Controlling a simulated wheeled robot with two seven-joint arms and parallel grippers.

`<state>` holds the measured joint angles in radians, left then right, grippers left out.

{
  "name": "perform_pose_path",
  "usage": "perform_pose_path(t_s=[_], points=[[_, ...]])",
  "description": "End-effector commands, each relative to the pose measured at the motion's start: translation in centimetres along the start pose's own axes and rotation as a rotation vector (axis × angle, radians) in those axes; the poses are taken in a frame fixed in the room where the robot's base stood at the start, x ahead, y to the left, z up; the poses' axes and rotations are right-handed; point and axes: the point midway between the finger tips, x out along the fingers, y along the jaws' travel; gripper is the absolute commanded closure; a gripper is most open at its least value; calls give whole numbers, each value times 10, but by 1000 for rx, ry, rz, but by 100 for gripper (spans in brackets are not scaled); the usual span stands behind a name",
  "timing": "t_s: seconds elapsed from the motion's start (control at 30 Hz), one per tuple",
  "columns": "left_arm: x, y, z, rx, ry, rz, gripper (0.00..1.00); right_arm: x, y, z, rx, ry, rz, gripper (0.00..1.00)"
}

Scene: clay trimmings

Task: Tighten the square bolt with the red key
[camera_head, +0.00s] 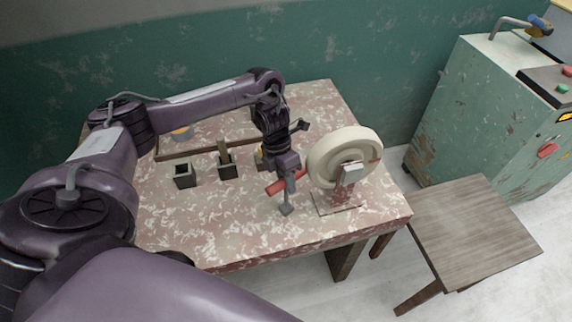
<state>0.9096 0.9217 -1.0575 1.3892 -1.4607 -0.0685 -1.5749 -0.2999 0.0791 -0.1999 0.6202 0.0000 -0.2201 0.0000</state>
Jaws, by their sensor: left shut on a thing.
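My left gripper (287,172) points down over the front of the table and is shut on the red key. The key has a red crossbar (273,188) and a grey shaft ending in a grey head (287,209), held left of the wheel and apart from it. The cream wheel (322,158) stands upright on a small base. A grey square block, seemingly the square bolt (351,173), sits at its middle on the side facing me. The gripper's fingertips are small and partly hidden by the key. My right gripper is out of view.
The blotchy red-white table (240,225) is clear at its front left. Two dark square holders (185,176) (228,171) stand left of the gripper, the right one with a brown piece in it. A wooden stool (475,230) and green cabinet (455,110) stand at right.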

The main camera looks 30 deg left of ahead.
Motion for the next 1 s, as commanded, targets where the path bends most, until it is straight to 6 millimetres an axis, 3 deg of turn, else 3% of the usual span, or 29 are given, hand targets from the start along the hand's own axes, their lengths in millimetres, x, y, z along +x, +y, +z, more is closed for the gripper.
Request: perform_pose_path(t_s=[0.13, 0.47, 0.73, 0.97, 1.0], points=[[1, -4, 2, 89, 25, -6, 90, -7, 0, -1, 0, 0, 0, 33], [0, -5, 2, 124, 34, -8, 89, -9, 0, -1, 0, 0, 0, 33], [0, -5, 3, 377, 112, -5, 88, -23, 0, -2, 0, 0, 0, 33], [2, -4, 2, 400, 117, -6, 88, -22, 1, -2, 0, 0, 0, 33], [2, -4, 2, 400, 116, -6, 66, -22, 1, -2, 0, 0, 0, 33]])
